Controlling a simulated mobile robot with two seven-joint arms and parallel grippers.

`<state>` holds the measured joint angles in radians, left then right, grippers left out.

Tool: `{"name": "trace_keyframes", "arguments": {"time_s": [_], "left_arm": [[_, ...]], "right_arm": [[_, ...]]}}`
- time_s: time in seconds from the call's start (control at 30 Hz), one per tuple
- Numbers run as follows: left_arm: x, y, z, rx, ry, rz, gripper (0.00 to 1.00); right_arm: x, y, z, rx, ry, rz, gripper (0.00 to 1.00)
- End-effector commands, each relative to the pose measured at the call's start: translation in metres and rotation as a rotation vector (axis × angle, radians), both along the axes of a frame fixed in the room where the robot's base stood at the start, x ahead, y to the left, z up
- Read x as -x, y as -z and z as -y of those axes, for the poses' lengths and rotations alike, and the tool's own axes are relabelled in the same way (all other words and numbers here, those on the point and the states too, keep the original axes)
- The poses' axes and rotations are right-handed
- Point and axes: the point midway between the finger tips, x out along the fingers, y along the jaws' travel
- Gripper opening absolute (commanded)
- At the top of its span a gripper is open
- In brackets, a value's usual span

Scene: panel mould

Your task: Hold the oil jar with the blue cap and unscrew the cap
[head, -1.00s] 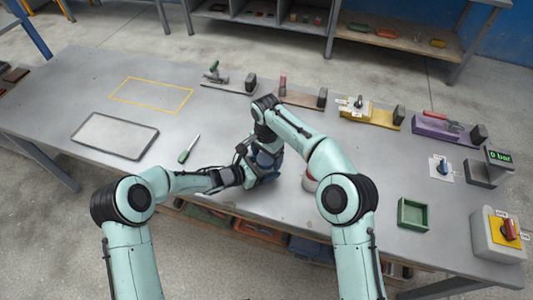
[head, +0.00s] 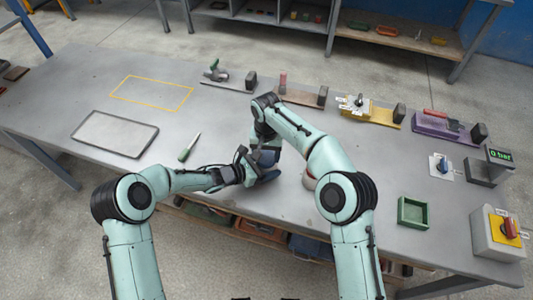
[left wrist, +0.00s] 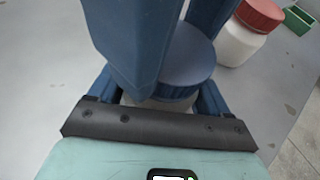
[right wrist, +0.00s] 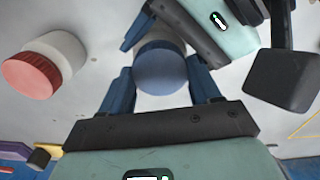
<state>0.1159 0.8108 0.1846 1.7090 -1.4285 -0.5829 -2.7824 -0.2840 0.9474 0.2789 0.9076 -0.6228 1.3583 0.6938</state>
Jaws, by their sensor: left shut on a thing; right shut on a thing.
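The oil jar's blue cap (left wrist: 190,58) shows in the left wrist view, with a bit of its pale body under it. My left gripper (left wrist: 160,88) is shut around the jar body. In the right wrist view the cap (right wrist: 160,68) faces the camera between the fingers of my right gripper (right wrist: 160,76), which is shut on it. The pale jar body (right wrist: 160,38) shows behind the cap. In the head view both grippers meet near the table's front edge and mostly hide the jar. I cannot tell whether the cap is loose.
A white jar with a red cap (right wrist: 30,75) stands close by; in the head view my right arm partly hides it. A screwdriver (head: 188,150) and a grey tray (head: 115,134) lie to the left. A green box (head: 413,213) stands at right. Fixtures line the back edge.

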Motion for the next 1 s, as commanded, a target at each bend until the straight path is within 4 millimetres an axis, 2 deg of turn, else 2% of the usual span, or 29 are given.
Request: {"name": "trace_keyframes", "arguments": {"time_s": [0.03, 0.2, 0.23, 0.3, 1.0], "left_arm": [[-0.0037, 0.0002, -0.0056, -0.003, -0.014, 0.0, 0.0], [-0.0039, 0.0003, -0.0063, -0.004, -0.016, -0.001, 0.0], [-0.004, 0.0003, -0.0064, -0.004, -0.017, -0.001, 0.0], [-0.004, 0.0003, -0.0064, -0.004, -0.015, 0.0, 0.0], [0.0007, 0.0001, 0.0014, 0.001, 0.003, -0.001, 0.0]], "right_arm": [[0.0013, 0.0006, 0.0025, 0.007, -0.001, -0.008, 0.26], [0.0014, 0.0007, 0.0027, 0.008, 0.002, -0.008, 0.26], [0.0013, 0.0007, 0.0029, 0.008, 0.002, -0.008, 0.66], [0.0012, 0.0008, 0.0029, 0.007, 0.003, -0.008, 0.88], [0.0006, -0.0018, -0.0017, -0.003, 0.001, -0.001, 0.88]]}}
